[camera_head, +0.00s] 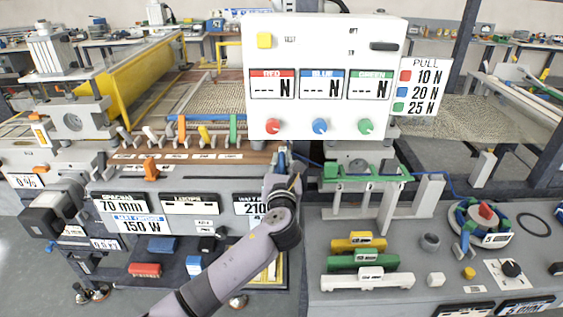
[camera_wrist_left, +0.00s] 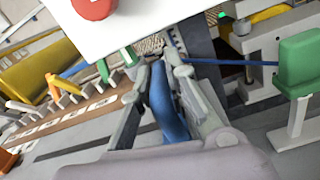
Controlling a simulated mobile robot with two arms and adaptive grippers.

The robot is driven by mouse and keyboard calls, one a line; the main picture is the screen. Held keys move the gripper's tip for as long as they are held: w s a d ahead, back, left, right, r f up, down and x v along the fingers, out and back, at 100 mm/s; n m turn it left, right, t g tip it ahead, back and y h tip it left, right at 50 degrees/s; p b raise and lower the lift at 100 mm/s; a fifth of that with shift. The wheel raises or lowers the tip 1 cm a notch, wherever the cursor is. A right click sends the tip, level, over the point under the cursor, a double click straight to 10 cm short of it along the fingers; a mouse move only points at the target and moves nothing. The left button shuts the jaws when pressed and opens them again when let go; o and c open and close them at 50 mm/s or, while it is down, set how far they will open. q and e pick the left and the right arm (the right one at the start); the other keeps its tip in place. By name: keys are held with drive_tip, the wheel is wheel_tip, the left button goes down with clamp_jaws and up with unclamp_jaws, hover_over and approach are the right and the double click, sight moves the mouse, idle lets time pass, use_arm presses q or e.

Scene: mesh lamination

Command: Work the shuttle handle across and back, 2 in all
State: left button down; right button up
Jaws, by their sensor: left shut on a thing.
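The shuttle handle, which I take to be the blue upright piece (camera_wrist_left: 163,100), stands between the fingers of my left gripper (camera_wrist_left: 160,85) in the left wrist view. The fingers are shut on it, one on each side. In the head view my left gripper (camera_head: 284,172) is at the right end of the machine's front, just below the white control panel (camera_head: 325,105). There the gripper hides most of the handle. My right gripper is in neither view.
A row of coloured levers (camera_head: 203,134) stands on the brown rail (camera_head: 190,154) to the left. An orange knob (camera_head: 151,170) sits further left. A green-topped stand (camera_head: 362,172) is close on the right. Yellow, green and white blocks (camera_head: 358,262) lie on the right-hand bench.

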use_arm(q)
drive_tip(key=shift+a+p, duration=0.5)
drive_tip(key=shift+a, duration=0.05)
drive_tip(key=a+p, duration=0.4)
drive_tip(key=a, duration=0.7)
drive_tip(key=shift+a+r+p, duration=0.15)
drive_tip(key=shift+a+p, duration=0.15)
drive_tip(key=shift+p, duration=0.05)
drive_tip(key=a, duration=0.6)
drive_tip(key=a+p, duration=0.1)
drive_tip(key=a, duration=0.4)
drive_tip(key=shift+a+f, duration=0.2)
drive_tip(key=shift+a, duration=0.4)
drive_tip(key=c, duration=1.6)
unclamp_jaws()
drive_tip(key=shift+s+a, duration=0.1)
drive_tip(key=shift+a, duration=0.1)
drive_tip(key=shift+o, duration=0.2)
drive_tip(key=shift+d, duration=0.25)
